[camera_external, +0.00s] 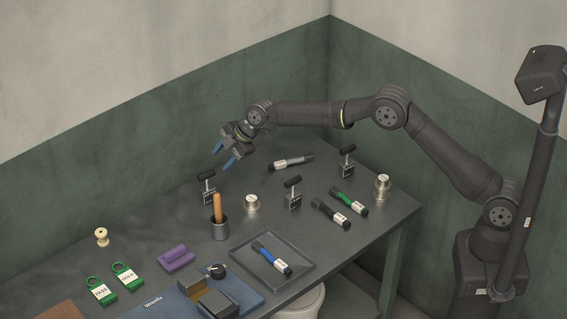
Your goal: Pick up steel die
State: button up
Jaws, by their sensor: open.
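My gripper (225,155) is open and empty, held above the back of the table with its blue fingertips pointing down and to the left. No piece is plainly readable as the steel die. A short silver round piece with a pale label (252,204) stands on the table, below and right of my gripper. A taller silver stepped piece (382,188) stands near the right edge. Both are upright and apart from the gripper. Their small labels cannot be read.
Black-handled upright tools (208,188), (293,193), (347,161) stand around the short silver piece. A tray (240,255) holds a blue marker-like tool. Green walls border the table (150,222).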

aim_at(209, 172)
jog(key=shift+x, duration=3.75)
jog(key=shift+c, duration=0.5)
grip_shut()
jog(key=shift+r, duration=0.1)
